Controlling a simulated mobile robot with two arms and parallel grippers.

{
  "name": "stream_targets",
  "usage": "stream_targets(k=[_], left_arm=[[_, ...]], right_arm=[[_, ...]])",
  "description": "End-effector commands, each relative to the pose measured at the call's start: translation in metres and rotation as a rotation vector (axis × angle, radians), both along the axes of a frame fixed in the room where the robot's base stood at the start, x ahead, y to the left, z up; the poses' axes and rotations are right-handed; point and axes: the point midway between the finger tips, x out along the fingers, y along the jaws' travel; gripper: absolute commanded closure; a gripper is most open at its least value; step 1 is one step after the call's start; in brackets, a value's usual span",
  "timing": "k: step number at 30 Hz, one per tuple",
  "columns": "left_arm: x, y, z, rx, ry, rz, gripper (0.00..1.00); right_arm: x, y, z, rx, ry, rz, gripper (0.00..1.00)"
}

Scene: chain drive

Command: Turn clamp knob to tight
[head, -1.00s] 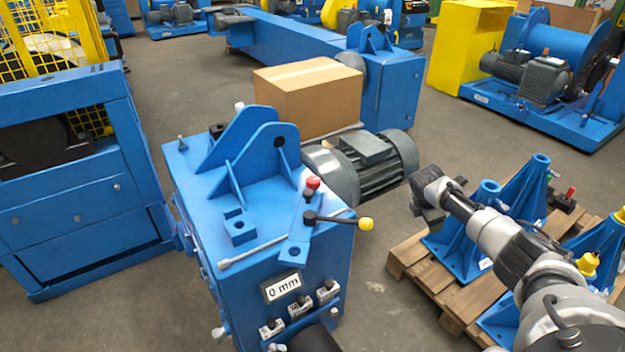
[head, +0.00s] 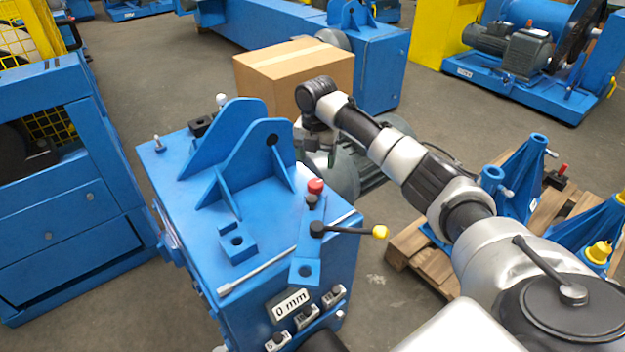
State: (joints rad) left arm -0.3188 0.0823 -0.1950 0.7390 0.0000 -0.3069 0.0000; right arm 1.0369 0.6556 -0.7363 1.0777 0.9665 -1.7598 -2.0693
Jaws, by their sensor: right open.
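A blue machine housing (head: 190,225) carries two upright brackets with holes. On its top near the right edge stands a small red-topped knob (head: 315,187). Beside it is a black lever (head: 345,230) with a yellow ball end (head: 380,232), pointing right. No label shows which of these is the clamp knob. My right gripper (head: 318,158) is open and points down, above and behind the red knob, apart from it. Its fingers are small and dark against the motor behind. My left gripper is not in view.
A cardboard box (head: 290,72) and a grey motor (head: 375,150) stand close behind my right gripper. A wooden pallet (head: 415,250) with blue stands is at the right. A blue frame (head: 70,215) stands left.

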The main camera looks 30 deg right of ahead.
Motion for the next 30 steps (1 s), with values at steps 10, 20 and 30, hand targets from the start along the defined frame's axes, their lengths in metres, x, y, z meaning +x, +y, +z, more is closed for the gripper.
stream_targets(k=[10, 20, 30], left_arm=[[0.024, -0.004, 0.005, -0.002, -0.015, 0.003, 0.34], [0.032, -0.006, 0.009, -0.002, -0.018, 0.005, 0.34], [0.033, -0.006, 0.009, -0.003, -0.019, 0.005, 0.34]], right_arm=[[-0.001, 0.0, -0.067, -0.001, 0.003, -0.002, 0.29], [0.0, 0.0, -0.088, -0.001, -0.001, -0.001, 0.29], [0.0, 0.0, -0.088, -0.001, -0.001, -0.001, 0.51]])
